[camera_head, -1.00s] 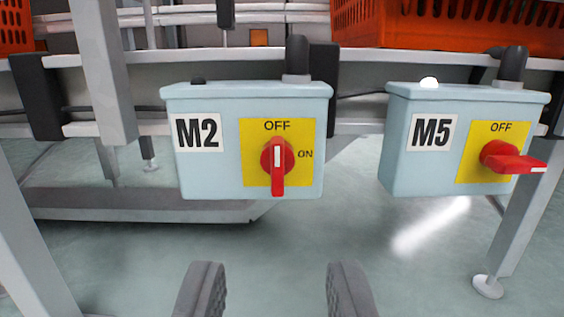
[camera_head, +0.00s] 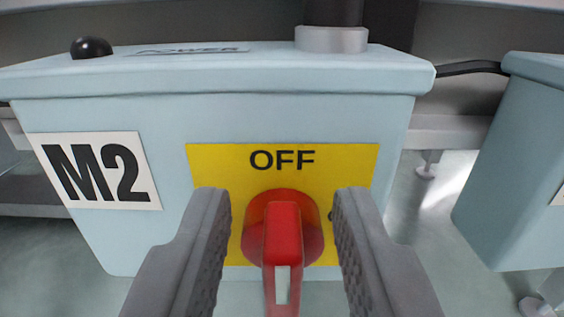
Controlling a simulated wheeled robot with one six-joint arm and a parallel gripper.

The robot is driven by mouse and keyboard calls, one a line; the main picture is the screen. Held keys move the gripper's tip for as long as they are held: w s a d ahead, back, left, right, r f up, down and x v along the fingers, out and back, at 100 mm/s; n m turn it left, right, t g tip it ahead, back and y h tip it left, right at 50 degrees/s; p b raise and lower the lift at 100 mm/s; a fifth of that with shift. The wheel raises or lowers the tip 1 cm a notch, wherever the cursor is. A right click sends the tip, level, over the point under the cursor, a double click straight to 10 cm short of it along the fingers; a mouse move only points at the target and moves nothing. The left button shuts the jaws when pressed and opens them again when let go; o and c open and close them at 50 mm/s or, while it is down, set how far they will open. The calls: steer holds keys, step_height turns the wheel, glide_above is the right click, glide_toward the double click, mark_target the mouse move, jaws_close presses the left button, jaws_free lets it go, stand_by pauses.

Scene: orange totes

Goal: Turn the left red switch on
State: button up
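The left red switch (camera_head: 283,240) is on the yellow plate (camera_head: 342,165) of the light blue M2 box (camera_head: 290,118). Its handle stands vertical, with the white mark low on it, below the word OFF. My gripper (camera_head: 281,205) is open, with one grey finger on each side of the red handle. There is a gap between each finger and the handle. The ON label is almost wholly hidden behind the right finger. The black lamp (camera_head: 91,47) on top of the M2 box looks unlit.
A second light blue box (camera_head: 530,165) stands to the right, cut off by the picture edge, with a gap between the two boxes. A grey cable fitting (camera_head: 331,38) rises from the top of the M2 box. A black cable (camera_head: 468,68) runs behind.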

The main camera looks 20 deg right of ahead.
steer(key=shift+w+d, duration=0.15)
steer(key=shift+w, duration=0.25)
jaws_close()
